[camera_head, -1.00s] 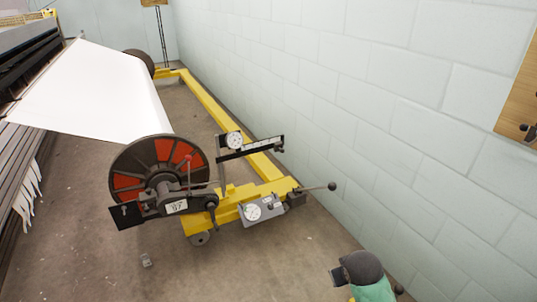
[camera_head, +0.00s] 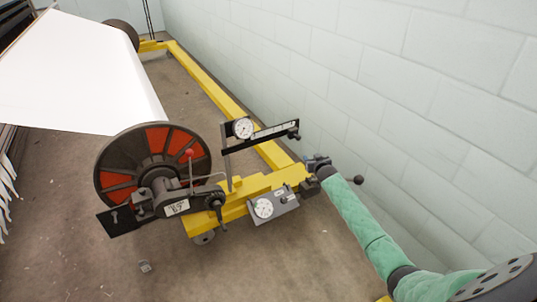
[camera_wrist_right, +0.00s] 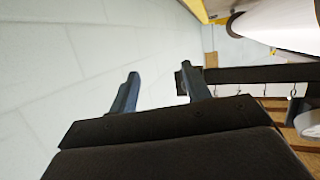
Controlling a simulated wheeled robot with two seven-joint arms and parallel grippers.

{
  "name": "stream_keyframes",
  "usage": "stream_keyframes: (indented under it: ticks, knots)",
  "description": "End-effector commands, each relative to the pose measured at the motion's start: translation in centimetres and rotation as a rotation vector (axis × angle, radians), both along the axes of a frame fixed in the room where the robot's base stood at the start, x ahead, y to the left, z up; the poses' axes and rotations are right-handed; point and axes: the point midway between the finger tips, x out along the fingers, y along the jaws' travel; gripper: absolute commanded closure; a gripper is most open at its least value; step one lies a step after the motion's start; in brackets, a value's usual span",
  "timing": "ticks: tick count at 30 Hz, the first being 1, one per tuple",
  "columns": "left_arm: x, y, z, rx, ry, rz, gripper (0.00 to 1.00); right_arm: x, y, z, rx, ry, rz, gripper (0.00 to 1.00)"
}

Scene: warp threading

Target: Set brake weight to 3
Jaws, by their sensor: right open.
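The black brake bar with a pale scale (camera_head: 268,133) stands above the yellow frame beside the red-and-black beam wheel (camera_head: 153,165). A small dark block (camera_head: 294,136) sits at its right end; I cannot tell whether it is the brake weight, and the scale figures are unreadable. My right gripper (camera_head: 316,162) is just right of and below that end, apart from it. In the right wrist view, the gripper (camera_wrist_right: 160,85) is open and empty, with the dark bar (camera_wrist_right: 250,75) behind and right of its right finger. My left gripper is out of view.
The block wall (camera_head: 420,90) is close on the right.

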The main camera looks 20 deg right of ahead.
Motion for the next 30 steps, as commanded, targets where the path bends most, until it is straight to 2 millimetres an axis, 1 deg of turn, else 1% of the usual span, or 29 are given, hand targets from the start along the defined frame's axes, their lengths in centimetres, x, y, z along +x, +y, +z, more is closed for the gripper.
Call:
stream_keyframes:
  ticks: [2,6,10,14,17,30]
  knots:
    - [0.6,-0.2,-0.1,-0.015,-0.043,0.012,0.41,0.2,-0.1,0.2,0.036,-0.087,0.022,0.52]
    - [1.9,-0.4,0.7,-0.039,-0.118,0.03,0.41,0.8,1.1,2.8,0.097,-0.242,0.076,0.52]
    - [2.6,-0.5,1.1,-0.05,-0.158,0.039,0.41,1.0,1.8,4.2,0.145,-0.322,0.105,0.52]
    - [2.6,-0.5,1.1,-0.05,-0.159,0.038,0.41,1.3,1.8,4.2,0.175,-0.329,0.102,0.52]
    - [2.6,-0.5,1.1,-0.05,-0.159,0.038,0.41,2.0,1.8,4.3,0.176,-0.33,0.102,0.52]
    - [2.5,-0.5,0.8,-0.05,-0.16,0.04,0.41,6.9,1.2,4.2,0.173,-0.328,0.101,0.52]
